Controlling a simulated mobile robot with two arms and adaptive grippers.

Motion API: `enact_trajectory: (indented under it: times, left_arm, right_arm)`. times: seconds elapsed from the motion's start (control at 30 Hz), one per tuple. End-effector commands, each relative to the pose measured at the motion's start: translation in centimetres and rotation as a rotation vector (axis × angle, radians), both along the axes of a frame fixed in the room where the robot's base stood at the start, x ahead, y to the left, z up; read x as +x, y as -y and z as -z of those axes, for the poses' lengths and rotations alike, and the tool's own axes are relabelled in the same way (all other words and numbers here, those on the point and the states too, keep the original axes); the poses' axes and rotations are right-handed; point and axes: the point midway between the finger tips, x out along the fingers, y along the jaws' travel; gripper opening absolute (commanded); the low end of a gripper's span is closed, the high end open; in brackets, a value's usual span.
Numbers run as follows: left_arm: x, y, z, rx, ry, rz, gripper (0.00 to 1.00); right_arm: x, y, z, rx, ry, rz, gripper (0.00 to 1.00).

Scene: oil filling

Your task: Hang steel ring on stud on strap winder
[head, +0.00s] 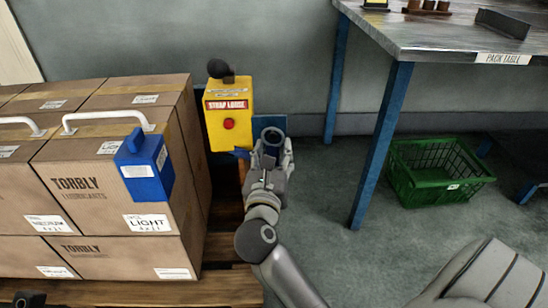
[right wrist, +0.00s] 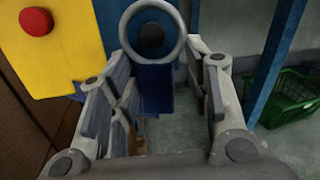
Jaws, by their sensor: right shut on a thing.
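The steel ring (head: 272,130) is a grey band standing with its opening toward me, at the tip of my right gripper (head: 271,160). It also shows at the top of the right wrist view (right wrist: 180,34). A blue tab (right wrist: 156,88) hangs below it between the fingers. My right gripper is shut on the ring piece, though its fingers look spread. The strap winder (head: 229,117) is a yellow box with a red button, just left of the gripper. A dark round end, perhaps the stud (right wrist: 151,37), shows through the ring. I cannot tell whether the ring is around it.
Stacked cartons (head: 90,190) with white handles stand on a wooden pallet (head: 215,288) at the left. A blue box (head: 146,170) is on the front carton. The pack table (head: 450,42) is at the right, with a green basket (head: 438,178) beneath. Floor between is clear.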

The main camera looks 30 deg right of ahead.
Motion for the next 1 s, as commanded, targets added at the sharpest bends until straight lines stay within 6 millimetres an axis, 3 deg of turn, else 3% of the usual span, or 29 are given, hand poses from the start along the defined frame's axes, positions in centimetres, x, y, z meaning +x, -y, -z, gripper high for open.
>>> enact_trajectory:
  times: [0.4, 1.0]
  left_arm:
    - [0.1, 0.0, -0.5, -0.006, 0.018, -0.003, 0.4]
    - [0.0, 0.0, -0.4, 0.002, 0.02, -0.001, 0.4]
  right_arm:
    - [1.4, 0.8, 1.0, 0.0, 0.0, 0.0, 0.24]
    - [1.5, 1.0, 1.4, 0.0, 0.0, 0.001, 0.24]
